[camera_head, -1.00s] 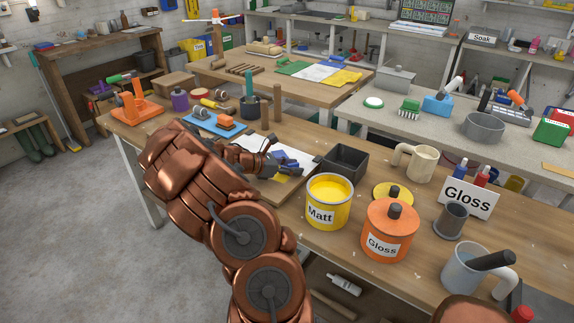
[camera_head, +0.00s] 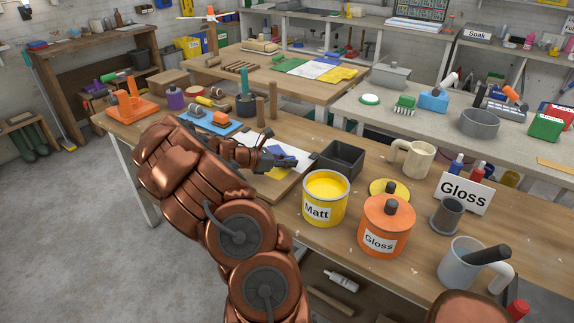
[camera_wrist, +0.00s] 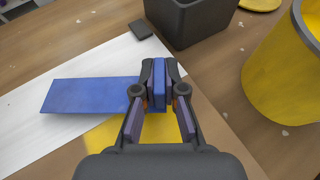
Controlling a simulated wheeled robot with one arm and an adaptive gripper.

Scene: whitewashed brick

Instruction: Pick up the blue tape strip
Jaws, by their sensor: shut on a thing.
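My gripper (camera_wrist: 160,95) points down over the white board (camera_wrist: 110,62). Its fingers are shut on a narrow, upright blue piece, which I take for the blue tape strip (camera_wrist: 161,42). A flat blue rectangle (camera_wrist: 85,94) lies on the white board to the left and reaches up to the left finger; I cannot tell whether it joins the held piece. A yellow patch (camera_wrist: 108,135) shows below it, partly hidden by the gripper. In the head view my gripper (camera_head: 287,160) is small, and my copper arm covers part of the board.
A dark open box (camera_head: 341,159) stands just beyond the fingertips. The yellow Matt can (camera_head: 324,212) and orange Gloss pot (camera_head: 384,240) stand to the right. A small dark block (camera_wrist: 140,29) lies near the box. A blue tray (camera_head: 210,123) is behind the arm.

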